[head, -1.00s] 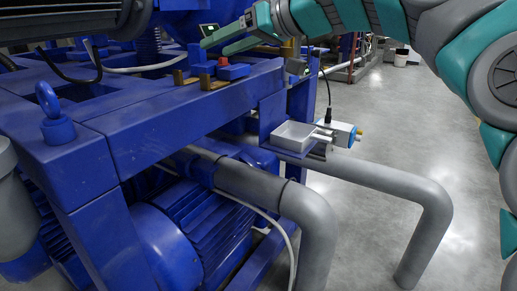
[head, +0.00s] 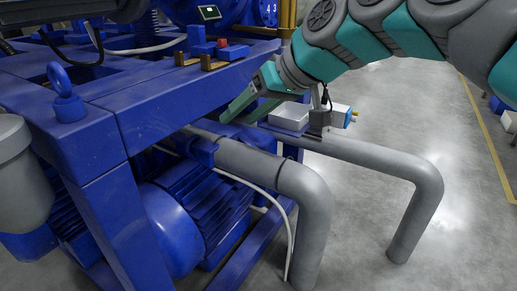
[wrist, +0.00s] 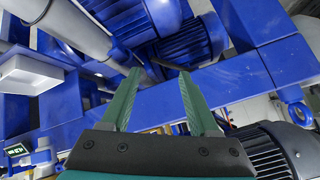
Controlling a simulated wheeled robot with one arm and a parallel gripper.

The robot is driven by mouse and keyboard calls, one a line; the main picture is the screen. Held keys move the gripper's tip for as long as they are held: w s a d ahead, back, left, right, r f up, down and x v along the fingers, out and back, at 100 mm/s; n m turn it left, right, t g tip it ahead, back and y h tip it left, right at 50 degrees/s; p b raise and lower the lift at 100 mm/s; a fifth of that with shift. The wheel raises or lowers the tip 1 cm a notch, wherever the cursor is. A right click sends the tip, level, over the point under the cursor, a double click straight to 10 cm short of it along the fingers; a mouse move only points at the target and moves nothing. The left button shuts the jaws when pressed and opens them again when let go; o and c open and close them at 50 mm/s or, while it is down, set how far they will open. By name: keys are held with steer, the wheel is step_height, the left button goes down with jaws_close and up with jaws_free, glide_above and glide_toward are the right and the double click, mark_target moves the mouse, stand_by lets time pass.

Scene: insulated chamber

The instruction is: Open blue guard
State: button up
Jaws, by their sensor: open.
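Many parts here are blue, and I cannot tell for sure which one is the blue guard. A blue ribbed motor housing (head: 205,198) lies under the blue frame beam (head: 150,108) in the head view. The housing also shows in the wrist view (wrist: 188,47), beyond the fingertips. A small blue block with a red knob (head: 231,52) sits on top of the beam. My gripper (head: 235,119) is beside the beam's right end, pointing down and left. In the wrist view my gripper (wrist: 159,74) has its fingers apart, with nothing held between them.
A thick grey pipe (head: 290,178) bends to the floor in front of the motor, and another pipe (head: 425,185) runs to the right. A white tray (head: 289,116) and a small sensor box (head: 341,116) are close to my gripper.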

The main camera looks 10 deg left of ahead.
steer(key=s+d+f+m+h, duration=0.1)
steer(key=s+d+f, duration=0.2)
steer(key=f, duration=0.2)
steer(key=shift+s+d+g+h, duration=0.15)
steer(key=shift+s+g+h, duration=0.15)
steer(key=w+a+r+n+t+y+b, duration=0.1)
steer(key=w+a+r+t+y+b, duration=0.2)
steer(key=w+r, duration=0.8)
steer(key=w+a+r+n+t+y+b, duration=0.2)
steer(key=w+r+t+b, duration=0.15)
steer(key=w+r, duration=0.75)
steer(key=a+r+n+t+y+b, duration=0.1)
steer(key=a+r+n+y, duration=0.25)
steer(key=r, duration=0.35)
steer(key=p+x, duration=0.4)
steer(key=x, duration=0.3)
steer(key=shift+a+f+p, duration=0.35)
steer(key=shift+a, duration=0.1)
steer(key=shift+n+h, duration=0.25)
jaws_close()
